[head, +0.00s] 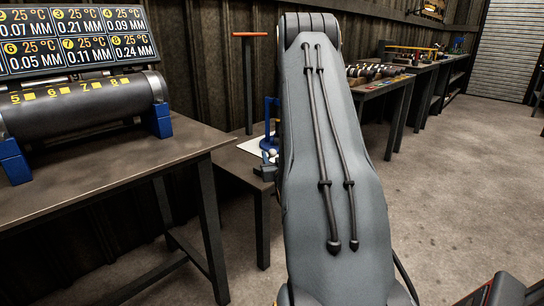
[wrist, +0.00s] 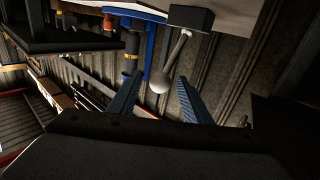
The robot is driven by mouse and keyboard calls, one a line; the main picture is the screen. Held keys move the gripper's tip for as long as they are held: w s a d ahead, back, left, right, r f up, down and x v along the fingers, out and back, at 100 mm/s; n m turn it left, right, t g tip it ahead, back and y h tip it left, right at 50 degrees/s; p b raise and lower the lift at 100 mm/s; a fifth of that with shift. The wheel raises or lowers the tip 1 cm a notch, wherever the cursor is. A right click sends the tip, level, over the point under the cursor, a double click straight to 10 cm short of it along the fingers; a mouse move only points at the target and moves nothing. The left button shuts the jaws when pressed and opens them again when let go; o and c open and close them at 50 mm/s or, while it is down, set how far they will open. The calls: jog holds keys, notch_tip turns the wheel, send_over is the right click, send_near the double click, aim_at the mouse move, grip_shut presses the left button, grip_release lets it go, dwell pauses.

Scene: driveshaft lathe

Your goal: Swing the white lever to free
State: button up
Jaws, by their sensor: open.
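The white lever shows in the wrist view as a pale rod (wrist: 177,52) with a round ball end (wrist: 159,83), rising from a dark block (wrist: 190,18). In the head view its pale ball (head: 273,153) shows just left of my arm, by the small table's edge. My gripper (wrist: 160,78) is open, with its two blue fingers on either side of the ball in the wrist view. I see no contact, and cannot tell how deep the ball sits between them. My arm hides the gripper in the head view.
A blue stand (head: 269,115) is close behind the lever; its blue post (wrist: 150,45) is left of the rod in the wrist view. A bench (head: 130,170) with a large dark cylinder (head: 85,103) is at left. Open floor (head: 450,180) lies at right.

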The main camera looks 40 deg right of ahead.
jog(key=shift+x, duration=0.85)
